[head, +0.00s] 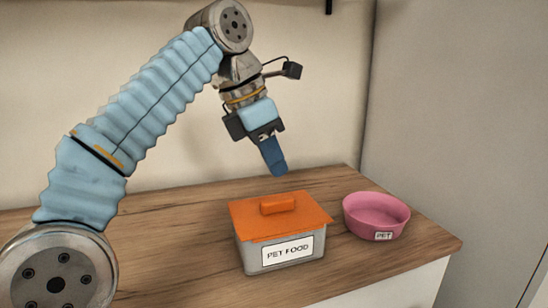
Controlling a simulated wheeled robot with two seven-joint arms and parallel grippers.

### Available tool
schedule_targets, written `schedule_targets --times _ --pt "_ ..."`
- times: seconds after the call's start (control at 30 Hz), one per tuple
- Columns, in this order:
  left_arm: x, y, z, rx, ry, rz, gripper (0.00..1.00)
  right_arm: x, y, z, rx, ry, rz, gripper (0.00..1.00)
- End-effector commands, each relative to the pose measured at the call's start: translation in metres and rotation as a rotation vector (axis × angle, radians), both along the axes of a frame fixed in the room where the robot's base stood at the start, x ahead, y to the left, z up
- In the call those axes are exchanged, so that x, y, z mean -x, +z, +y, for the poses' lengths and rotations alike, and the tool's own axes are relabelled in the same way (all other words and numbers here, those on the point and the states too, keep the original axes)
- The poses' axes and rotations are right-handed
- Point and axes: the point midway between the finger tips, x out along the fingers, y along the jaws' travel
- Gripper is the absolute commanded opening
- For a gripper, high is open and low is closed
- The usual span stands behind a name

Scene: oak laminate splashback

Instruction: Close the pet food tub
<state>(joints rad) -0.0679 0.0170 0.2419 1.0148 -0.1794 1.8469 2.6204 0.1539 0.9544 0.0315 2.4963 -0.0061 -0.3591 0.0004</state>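The pet food tub (239,252) is a grey box with a white "PET FOOD" label, standing on the wooden counter. Its orange lid (306,217) with a raised handle (279,204) lies over the top and looks about level; I cannot tell whether it is fully seated. My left gripper (278,170) is above and behind the lid, pointing down, apart from it. Its blue fingers appear as one from this side, so I cannot tell whether there is a gap between them. My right gripper is not in view.
A pink bowl (368,222) labelled "PET" stands right of the tub, near the counter's right end. The wooden counter (180,250) is clear left of the tub. A cream wall is behind, and a grey panel (450,130) rises at the right.

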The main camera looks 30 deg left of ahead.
Motion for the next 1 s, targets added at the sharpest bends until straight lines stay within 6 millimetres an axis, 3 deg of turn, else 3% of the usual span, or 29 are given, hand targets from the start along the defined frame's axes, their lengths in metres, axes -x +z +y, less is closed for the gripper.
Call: schedule_targets --times 1.0 --pt "0.0 -0.032 0.0 0.0 0.0 0.0 0.0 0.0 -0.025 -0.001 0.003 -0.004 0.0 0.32"
